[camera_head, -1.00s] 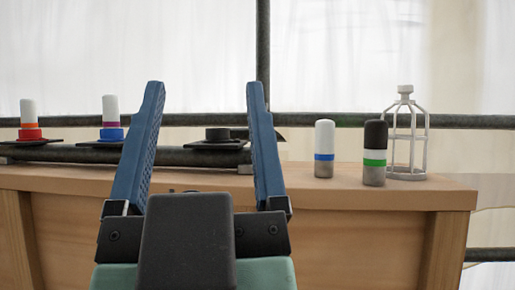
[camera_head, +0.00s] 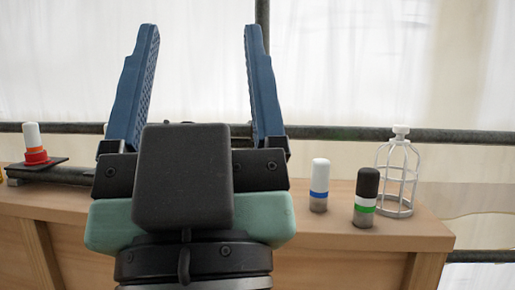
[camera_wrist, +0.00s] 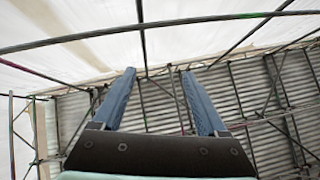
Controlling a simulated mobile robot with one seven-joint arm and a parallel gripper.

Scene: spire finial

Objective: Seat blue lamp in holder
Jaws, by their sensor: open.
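The blue lamp, a white-topped cylinder with a blue band and grey base (camera_head: 319,186), stands upright on the wooden bench at right in the head view. My gripper (camera_head: 200,32) is open and empty, fingers pointing up, to the left of the lamp and apart from it. In the wrist view my gripper (camera_wrist: 158,72) has nothing between its fingers. The black holder seen earlier on the rail is hidden behind my gripper and arm.
A black-topped cylinder with a green band (camera_head: 366,198) stands right of the blue lamp. A white wire cage (camera_head: 396,180) stands behind it. A white-topped lamp in a red-orange holder (camera_head: 34,146) is at far left.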

